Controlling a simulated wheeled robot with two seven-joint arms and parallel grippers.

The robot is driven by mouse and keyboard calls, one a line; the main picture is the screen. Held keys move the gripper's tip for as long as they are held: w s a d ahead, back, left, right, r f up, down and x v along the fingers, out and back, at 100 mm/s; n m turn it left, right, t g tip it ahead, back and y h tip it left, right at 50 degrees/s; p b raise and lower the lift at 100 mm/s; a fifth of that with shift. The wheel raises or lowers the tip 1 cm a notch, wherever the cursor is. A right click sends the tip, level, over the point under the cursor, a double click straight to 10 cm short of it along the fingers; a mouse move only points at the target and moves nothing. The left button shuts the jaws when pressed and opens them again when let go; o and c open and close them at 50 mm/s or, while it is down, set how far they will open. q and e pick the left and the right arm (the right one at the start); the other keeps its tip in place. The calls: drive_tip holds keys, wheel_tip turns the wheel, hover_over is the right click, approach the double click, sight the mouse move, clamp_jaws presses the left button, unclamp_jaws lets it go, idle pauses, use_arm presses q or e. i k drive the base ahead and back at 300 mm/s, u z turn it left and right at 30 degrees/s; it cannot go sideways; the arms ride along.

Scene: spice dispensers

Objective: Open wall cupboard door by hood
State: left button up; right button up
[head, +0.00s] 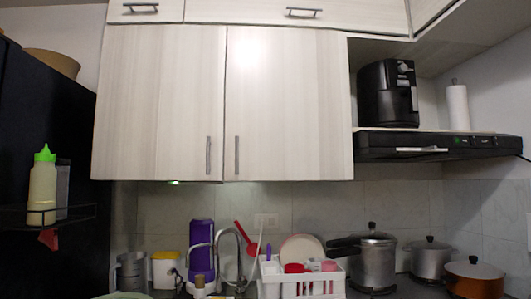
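A pale wood wall cupboard with two doors hangs in the middle of the head view. Its right door (289,105), on the side nearer the hood, is shut and has a dark vertical handle (237,155) near its lower left edge. The left door (160,100) is also shut, with a handle (208,155) near its lower right edge. The black range hood (436,146) is to the right of the cupboard. Neither of my grippers shows in this view.
Below stand a white dish rack (303,286), a tap (238,245), a pressure cooker (373,261) and other pots. A black air fryer (388,94) and a paper roll (457,106) sit above the hood. A dark fridge (40,120) stands at left.

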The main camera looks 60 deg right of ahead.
sight(288, 117)
drive_tip(key=u, duration=0.05)
drive_tip(key=k, duration=0.2)
drive_tip(key=z, duration=1.15)
